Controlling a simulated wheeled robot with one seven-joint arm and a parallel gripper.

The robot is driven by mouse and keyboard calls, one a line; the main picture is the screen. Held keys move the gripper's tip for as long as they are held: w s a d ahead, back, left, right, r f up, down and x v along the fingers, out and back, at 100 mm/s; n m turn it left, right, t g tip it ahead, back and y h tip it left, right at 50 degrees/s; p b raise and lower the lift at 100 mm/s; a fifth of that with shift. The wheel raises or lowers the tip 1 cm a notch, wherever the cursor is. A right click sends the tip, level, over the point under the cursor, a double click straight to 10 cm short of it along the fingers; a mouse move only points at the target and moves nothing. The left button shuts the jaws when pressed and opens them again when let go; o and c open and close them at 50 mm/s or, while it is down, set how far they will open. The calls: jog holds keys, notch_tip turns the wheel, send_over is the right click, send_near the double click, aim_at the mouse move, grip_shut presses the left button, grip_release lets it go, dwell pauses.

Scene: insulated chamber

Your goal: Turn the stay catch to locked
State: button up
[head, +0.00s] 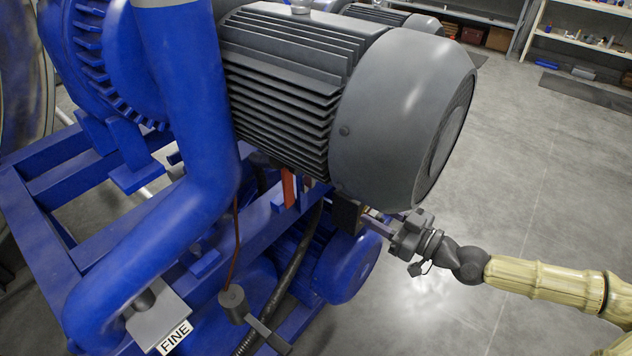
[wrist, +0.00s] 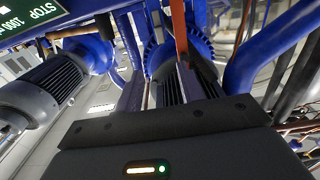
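My gripper (head: 372,222) reaches in from the right, under the end of the large grey motor, with its fingers close to a dark block (head: 347,214). In the wrist view its two grey fingers (wrist: 160,88) stand apart with a gap between them, and I see nothing held. An orange-red bar (head: 289,187) hangs below the motor, left of the gripper; an orange strip (wrist: 179,28) shows beyond the fingertips in the wrist view. I cannot tell for certain which part is the stay catch, or its position. Contact with the block is unclear.
The large grey finned motor (head: 400,110) overhangs the gripper. A blue pipe (head: 205,120), blue frame (head: 60,220) and smaller blue motor (head: 345,265) crowd the left and below. A "FINE" label (head: 174,338) sits at lower left. Open grey floor (head: 540,190) lies to the right.

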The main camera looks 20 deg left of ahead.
aim_at(314, 181)
jog(key=p+x, duration=0.2)
jog(key=x, duration=1.5)
jog(key=shift+a+p, duration=0.2)
jog(key=shift+p, duration=0.15)
grip_shut()
